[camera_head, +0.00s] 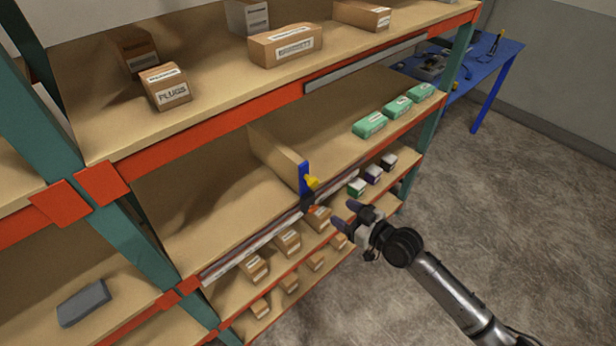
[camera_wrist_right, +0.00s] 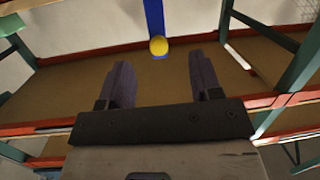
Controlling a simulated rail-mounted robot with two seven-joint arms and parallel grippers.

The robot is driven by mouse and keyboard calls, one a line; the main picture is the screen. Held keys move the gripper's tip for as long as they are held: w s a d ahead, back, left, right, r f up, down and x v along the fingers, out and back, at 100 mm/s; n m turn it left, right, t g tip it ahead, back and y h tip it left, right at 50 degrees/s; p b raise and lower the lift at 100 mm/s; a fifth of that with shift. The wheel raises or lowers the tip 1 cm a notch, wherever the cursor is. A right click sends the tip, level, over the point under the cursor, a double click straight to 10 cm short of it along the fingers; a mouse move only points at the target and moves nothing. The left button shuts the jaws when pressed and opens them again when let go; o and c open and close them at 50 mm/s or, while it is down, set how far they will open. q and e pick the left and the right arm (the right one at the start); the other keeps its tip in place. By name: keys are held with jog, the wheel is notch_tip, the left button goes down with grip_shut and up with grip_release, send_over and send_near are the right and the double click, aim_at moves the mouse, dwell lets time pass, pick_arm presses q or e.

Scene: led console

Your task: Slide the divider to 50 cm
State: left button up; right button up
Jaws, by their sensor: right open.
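The divider (camera_head: 277,155) is an upright tan panel on the middle shelf (camera_head: 215,205), with a blue front edge (camera_head: 304,178) and a yellow knob (camera_head: 312,182). A pale scale strip (camera_head: 238,254) runs along that shelf's front edge; its marks are too small to read. My right gripper (camera_head: 346,214) is open and empty, in front of the shelf, below and right of the knob in the head view. In the right wrist view, the knob (camera_wrist_right: 158,46) and blue edge (camera_wrist_right: 154,16) appear between the two fingers (camera_wrist_right: 160,62), apart from them. My left gripper is out of view.
Green boxes (camera_head: 396,107) stand on the middle shelf right of the divider; the shelf left of it is empty. Brown boxes (camera_head: 285,46) sit above and small boxes (camera_head: 288,241) below. Teal posts (camera_head: 120,228) bound the rack. A blue table (camera_head: 487,55) stands behind.

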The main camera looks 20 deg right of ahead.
aim_at(316, 184)
jog(key=w+a+r, duration=0.1)
jog(key=w, duration=0.2)
jog(key=w+a+t, duration=0.1)
jog(key=w+a, duration=0.1)
jog(key=w, duration=0.2)
jog(key=w+a+r+t, duration=0.1)
jog(key=w, duration=0.3)
jog(key=shift+a+r+n+b, duration=0.3)
jog(key=shift+a+b, duration=0.1)
jog(key=shift+x, duration=0.85)
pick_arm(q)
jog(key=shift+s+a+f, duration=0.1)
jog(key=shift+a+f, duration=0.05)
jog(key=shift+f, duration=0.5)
pick_arm(e)
jog(key=shift+a, duration=0.1)
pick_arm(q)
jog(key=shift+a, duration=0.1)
pick_arm(e)
jog(key=shift+c, duration=0.2)
